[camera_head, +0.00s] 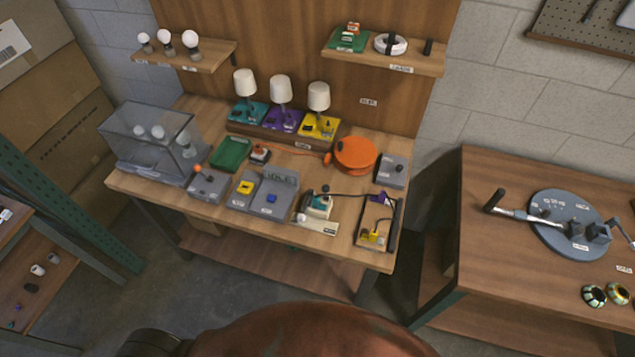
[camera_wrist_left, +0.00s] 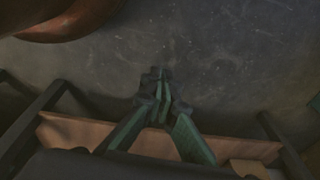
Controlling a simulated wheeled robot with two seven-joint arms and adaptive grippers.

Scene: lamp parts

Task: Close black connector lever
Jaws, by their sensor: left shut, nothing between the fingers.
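A wooden board (camera_head: 362,238) with a purple part (camera_head: 378,197), a yellow part (camera_head: 371,237) and black wiring lies at the right front of the workbench in the head view. A black bar (camera_head: 394,226) runs along its right side. The black connector lever is too small to make out, and I cannot tell whether it is up or down. My left gripper (camera_wrist_left: 158,82) shows in the left wrist view, shut and empty, above the grey floor and apart from any lamp part. My right gripper is not in view.
The workbench (camera_head: 150,190) holds three lamps (camera_head: 281,90), an orange reel (camera_head: 355,154), grey boxes (camera_head: 269,197) and a clear case (camera_head: 150,143). A second table (camera_head: 480,270) with a round grey plate (camera_head: 572,226) stands at right. Floor shows between them.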

